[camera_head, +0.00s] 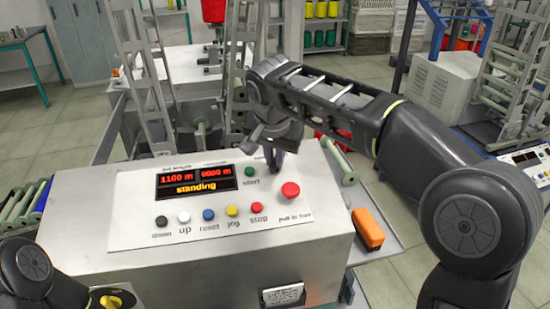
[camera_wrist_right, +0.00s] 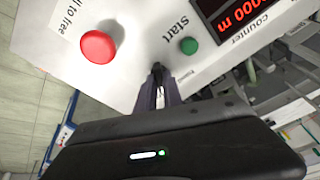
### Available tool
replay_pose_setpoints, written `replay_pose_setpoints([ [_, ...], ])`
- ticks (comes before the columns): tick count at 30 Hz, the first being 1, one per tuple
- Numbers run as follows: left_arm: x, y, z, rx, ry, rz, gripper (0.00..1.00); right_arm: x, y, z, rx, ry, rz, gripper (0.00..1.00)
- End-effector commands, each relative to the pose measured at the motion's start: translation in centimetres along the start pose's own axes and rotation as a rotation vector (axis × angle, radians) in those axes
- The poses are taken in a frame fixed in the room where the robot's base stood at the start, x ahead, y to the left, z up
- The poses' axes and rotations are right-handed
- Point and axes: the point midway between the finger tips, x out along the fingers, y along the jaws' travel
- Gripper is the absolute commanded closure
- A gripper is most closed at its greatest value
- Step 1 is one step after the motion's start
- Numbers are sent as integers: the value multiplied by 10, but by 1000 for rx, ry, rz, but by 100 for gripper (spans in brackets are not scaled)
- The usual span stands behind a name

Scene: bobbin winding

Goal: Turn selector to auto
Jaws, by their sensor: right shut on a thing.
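The control panel (camera_head: 130,225) has a display (camera_head: 196,183) reading 1100 m, 0000 m and "standing". My right gripper (camera_head: 274,170) points down at the panel's far right part, beside the green start button (camera_head: 249,172). In the right wrist view the right gripper (camera_wrist_right: 160,80) is shut on a small dark knob (camera_wrist_right: 157,67), most likely the selector, between the red button (camera_wrist_right: 98,47) and the green button (camera_wrist_right: 189,46). The fingers hide most of the knob, and its setting cannot be read. My left arm shows at the lower left; its fingertips are not in view.
A red mushroom button (camera_head: 290,190) stands close to the right gripper. A row of coloured buttons runs along the panel's front, with a blue one (camera_head: 208,214) in the middle. An orange box (camera_head: 368,229) sits beside the panel. Machine frames and rollers stand behind.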

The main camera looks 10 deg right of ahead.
Motion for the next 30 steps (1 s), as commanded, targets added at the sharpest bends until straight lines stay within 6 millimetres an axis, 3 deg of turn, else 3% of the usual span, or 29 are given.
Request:
replay_pose_setpoints([
  [8,0,0,0,0,0,0,64,-1,0,-1,4,1,-1,100],
  [9,0,0,0,0,0,0,64,-1,0,-1,4,1,-1,88],
  [17,0,0,0,0,0,0,64,0,0,0,2,0,-1,67],
  [26,0,0,0,0,0,0,64,-2,0,0,2,0,-1,67],
  [30,1,0,0,0,0,0,64,-12,-1,0,2,1,-2,67],
])
